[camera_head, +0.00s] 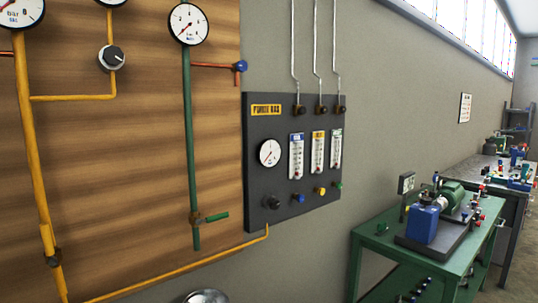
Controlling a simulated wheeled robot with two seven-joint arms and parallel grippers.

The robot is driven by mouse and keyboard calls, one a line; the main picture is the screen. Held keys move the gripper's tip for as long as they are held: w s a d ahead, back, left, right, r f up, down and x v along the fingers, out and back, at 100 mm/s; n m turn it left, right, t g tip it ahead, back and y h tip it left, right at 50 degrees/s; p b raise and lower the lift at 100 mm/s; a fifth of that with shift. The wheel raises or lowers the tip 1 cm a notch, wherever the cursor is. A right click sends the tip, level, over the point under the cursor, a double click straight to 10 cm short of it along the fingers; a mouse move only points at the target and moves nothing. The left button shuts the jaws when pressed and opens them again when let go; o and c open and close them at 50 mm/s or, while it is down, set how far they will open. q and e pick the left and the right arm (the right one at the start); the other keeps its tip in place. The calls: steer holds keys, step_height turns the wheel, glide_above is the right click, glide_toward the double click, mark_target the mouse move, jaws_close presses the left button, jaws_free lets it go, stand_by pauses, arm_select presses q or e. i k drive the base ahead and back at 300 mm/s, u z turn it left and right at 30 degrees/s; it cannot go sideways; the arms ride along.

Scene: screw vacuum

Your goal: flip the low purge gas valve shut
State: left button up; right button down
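A dark grey panel labelled PURGE GAS (260,190) is fixed to the wall near the middle. Along its lower part are a black knob (273,202), a blue knob (298,198), a yellow knob (320,191) and a green knob (338,185). Left of the panel, a valve with a green handle (215,217) sits low on a vertical green pipe (187,130). That handle points right, across the pipe. Another valve body (51,258) sits low on the yellow pipe (33,150). I cannot tell which one the task names. Neither gripper is in view.
A yellow pipe (180,270) runs from the lower left up to the panel's underside. A red branch with a blue knob (240,66) is higher up. A green bench (372,239) with a blue and green pump (424,222) stands at the right.

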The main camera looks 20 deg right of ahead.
mark_target(46, 238)
steer(key=z, duration=0.25)
steer(key=k, duration=0.65)
steer(key=z, duration=0.6)
steer(key=k, duration=0.7)
steer(key=u, duration=0.4)
steer(key=i, duration=0.65)
steer(key=u, duration=0.7)
steer(key=i, duration=1)
steer(key=z, duration=0.5)
